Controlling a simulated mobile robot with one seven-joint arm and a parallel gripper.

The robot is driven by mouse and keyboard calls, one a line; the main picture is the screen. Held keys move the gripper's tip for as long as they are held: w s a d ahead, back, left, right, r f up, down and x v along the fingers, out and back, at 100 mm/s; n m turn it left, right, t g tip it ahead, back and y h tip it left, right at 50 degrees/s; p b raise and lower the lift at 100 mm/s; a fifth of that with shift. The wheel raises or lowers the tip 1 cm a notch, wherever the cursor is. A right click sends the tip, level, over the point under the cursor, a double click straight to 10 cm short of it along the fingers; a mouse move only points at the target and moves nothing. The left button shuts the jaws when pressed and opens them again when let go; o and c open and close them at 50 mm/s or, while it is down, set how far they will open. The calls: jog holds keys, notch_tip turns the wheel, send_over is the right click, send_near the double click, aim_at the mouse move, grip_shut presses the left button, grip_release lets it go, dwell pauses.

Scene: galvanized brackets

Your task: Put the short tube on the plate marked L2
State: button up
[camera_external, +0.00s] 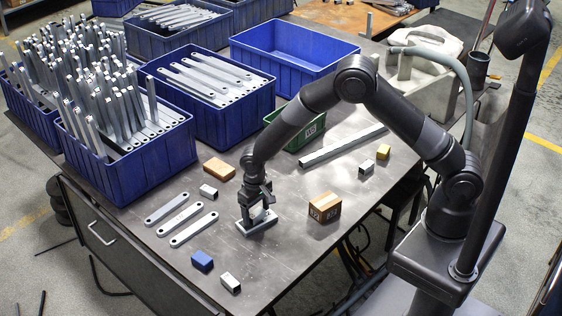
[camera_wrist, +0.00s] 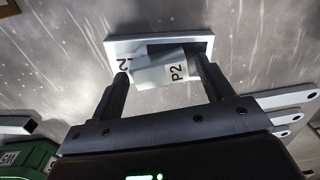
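A short light-grey tube (camera_wrist: 160,72) marked P2 sits between the fingertips of my gripper (camera_wrist: 161,72) in the wrist view. The fingers appear shut on it, one on each side. A pale flat plate (camera_wrist: 190,35) lies beneath; a mark ending in 2 shows at its left, its first character hidden. In the external view my gripper (camera_external: 259,207) is low over this plate (camera_external: 246,228), pointing down. The tube is over the plate; I cannot tell whether it touches.
Short tubes (camera_external: 230,283) (camera_external: 208,191) (camera_external: 366,167), a blue block (camera_external: 202,260), flat bars (camera_external: 180,214), an orange-brown block (camera_external: 219,168), a cardboard box (camera_external: 325,207) and a long tube (camera_external: 342,146) lie around. Blue crates (camera_external: 150,160) and a green bin (camera_external: 307,134) stand farther back.

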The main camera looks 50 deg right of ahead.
aim_at(256, 213)
jog(key=shift+o, duration=0.2)
notch_tip(256, 213, up, 12)
jog(key=s+d+r+t, duration=0.1)
jog(key=s+d+r, duration=0.1)
jog(key=d+r, duration=0.75)
jog(key=s+d+r+t, duration=0.2)
jog(key=s+d+r, duration=0.5)
jog(key=r, duration=0.3)
jog(key=s+d+r+t, duration=0.1)
jog(key=s+d+r, duration=0.1)
jog(key=s+d, duration=0.4)
jog(key=s+d+r+t, duration=0.1)
jog(key=s+d, duration=0.5)
jog(key=s, duration=0.7)
jog(key=shift+s+d+r+t, duration=0.25)
jog(key=shift+r+t, duration=0.05)
jog(key=shift+r, duration=0.5)
